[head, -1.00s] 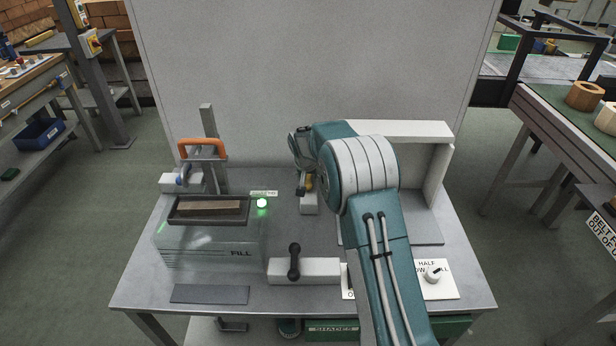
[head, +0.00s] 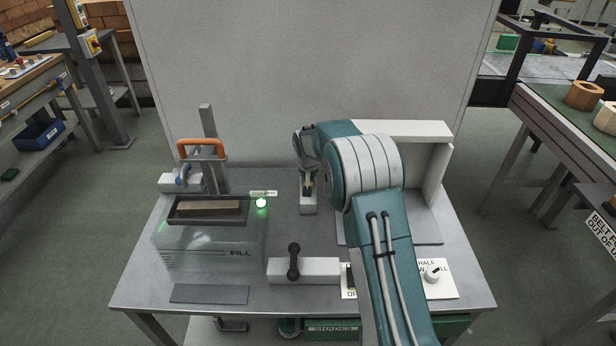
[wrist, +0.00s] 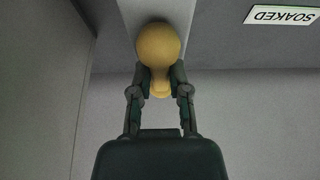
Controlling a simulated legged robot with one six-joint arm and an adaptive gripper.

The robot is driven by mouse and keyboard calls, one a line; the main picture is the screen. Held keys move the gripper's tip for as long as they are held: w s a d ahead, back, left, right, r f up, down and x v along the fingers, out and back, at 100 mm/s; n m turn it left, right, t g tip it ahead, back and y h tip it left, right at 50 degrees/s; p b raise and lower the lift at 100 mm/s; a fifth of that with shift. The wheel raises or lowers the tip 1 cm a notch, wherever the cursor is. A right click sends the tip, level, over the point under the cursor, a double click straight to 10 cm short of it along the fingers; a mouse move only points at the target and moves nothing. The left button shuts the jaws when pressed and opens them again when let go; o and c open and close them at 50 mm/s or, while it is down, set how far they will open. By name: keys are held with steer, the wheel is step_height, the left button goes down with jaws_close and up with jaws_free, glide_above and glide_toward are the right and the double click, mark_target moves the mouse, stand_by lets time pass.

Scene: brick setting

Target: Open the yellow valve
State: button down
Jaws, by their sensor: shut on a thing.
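The yellow valve (wrist: 158,48) shows in the wrist view as a round knob with a narrower stem part toward my gripper. My gripper (wrist: 160,85) has one finger on each side of that narrower part and is shut on it. In the head view my gripper (head: 307,188) is over a small white block (head: 308,204) at the middle of the table. There the valve is mostly hidden by my gripper and wrist.
A grey tank marked FILL (head: 210,245) holds a brick in a tray at left. An orange handle (head: 202,148) stands behind it. A black lever (head: 294,262) on a white block is in front, and a white dial (head: 433,273) is at front right. A SOAKED label (wrist: 283,14) lies near the valve.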

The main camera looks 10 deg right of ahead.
steer(key=c, duration=0.6)
jaws_free()
steer(key=shift+a, duration=0.1)
steer(key=v, duration=1.1)
steer(key=shift+r, duration=0.4)
steer(key=shift+a, duration=0.1)
